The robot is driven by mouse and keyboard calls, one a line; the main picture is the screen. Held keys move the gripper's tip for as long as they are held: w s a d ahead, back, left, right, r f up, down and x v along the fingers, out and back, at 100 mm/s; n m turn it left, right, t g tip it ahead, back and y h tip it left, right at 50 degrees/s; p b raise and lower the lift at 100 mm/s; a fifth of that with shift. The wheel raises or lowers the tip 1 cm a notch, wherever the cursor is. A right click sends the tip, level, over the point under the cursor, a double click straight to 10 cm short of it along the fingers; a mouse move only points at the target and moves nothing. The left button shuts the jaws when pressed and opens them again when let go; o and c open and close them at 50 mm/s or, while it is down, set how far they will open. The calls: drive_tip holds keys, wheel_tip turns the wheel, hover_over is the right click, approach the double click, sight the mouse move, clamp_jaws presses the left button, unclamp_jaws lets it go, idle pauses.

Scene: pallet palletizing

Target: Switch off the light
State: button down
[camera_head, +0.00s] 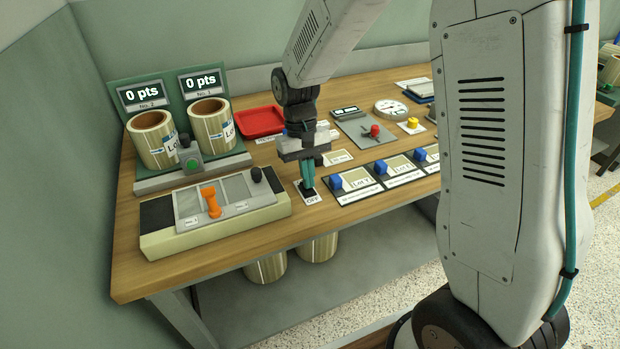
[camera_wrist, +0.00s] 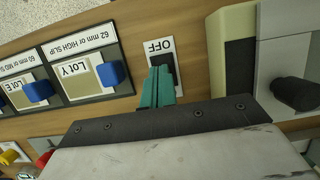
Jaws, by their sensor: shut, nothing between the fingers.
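The light switch is a small black rocker (camera_wrist: 169,62) on a white plate marked OFF (camera_wrist: 158,46). The plate also shows near the front edge of the table in the head view (camera_head: 313,200). My gripper (camera_head: 308,186) points down at the switch with its teal fingers shut and empty. In the wrist view, the fingertips (camera_wrist: 160,72) overlap the lower part of the black rocker. I cannot tell whether they press on it or hover just above. Part of the rocker is hidden behind the fingers. No lamp can be made out.
A control box (camera_head: 215,232) with an orange lever (camera_head: 211,202) and black knob stands left of the switch. Blue-clipped lot plates (camera_head: 354,183) lie to the right. Two rolls, a red tray (camera_head: 262,121) and a panel with a red knob (camera_head: 375,131) are farther back.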

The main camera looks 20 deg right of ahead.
drive_tip(key=shift+w+r, duration=0.1)
drive_tip(key=shift+w, duration=0.05)
drive_tip(key=shift+r, duration=0.35)
wheel_tip(320, 180, up, 13)
idle(0.3)
idle(0.4)
drive_tip(key=s+d+r+t, duration=0.1)
drive_tip(key=s+d+t, duration=0.1)
drive_tip(key=s, duration=1)
drive_tip(key=s+d+r+t, duration=0.2)
drive_tip(key=s+d, duration=0.1)
drive_tip(key=s, duration=0.9)
drive_tip(key=shift+d+r+t, duration=0.25)
drive_tip(key=shift+t, duration=0.05)
drive_tip(key=shift+s, duration=0.1)
